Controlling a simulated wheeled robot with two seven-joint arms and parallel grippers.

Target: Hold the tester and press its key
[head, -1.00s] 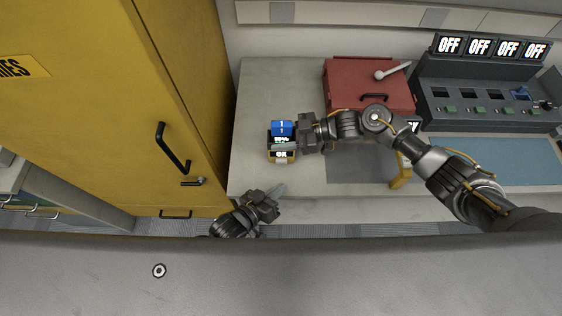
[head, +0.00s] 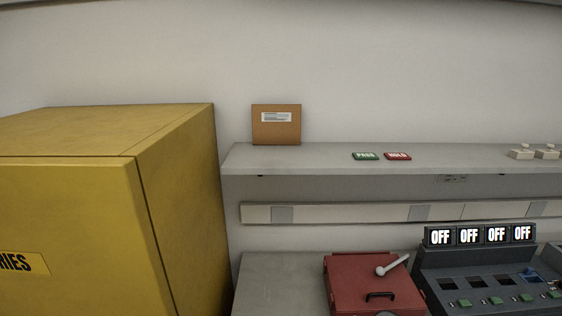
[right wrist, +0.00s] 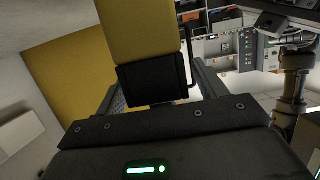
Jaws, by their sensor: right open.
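The head view shows neither gripper and no tester. In the right wrist view my right gripper (right wrist: 157,88) is open, with a dark finger on each side. A yellow body with a black end block (right wrist: 150,82), which looks like the tester, stands between the fingers. I cannot tell whether the fingers touch it. Its key and its screen cannot be made out from here. My left gripper cannot be made out in either view.
The yellow cabinet (head: 70,220) fills the left. Below are a red case (head: 350,285) and a console (head: 480,285) with several OFF displays.

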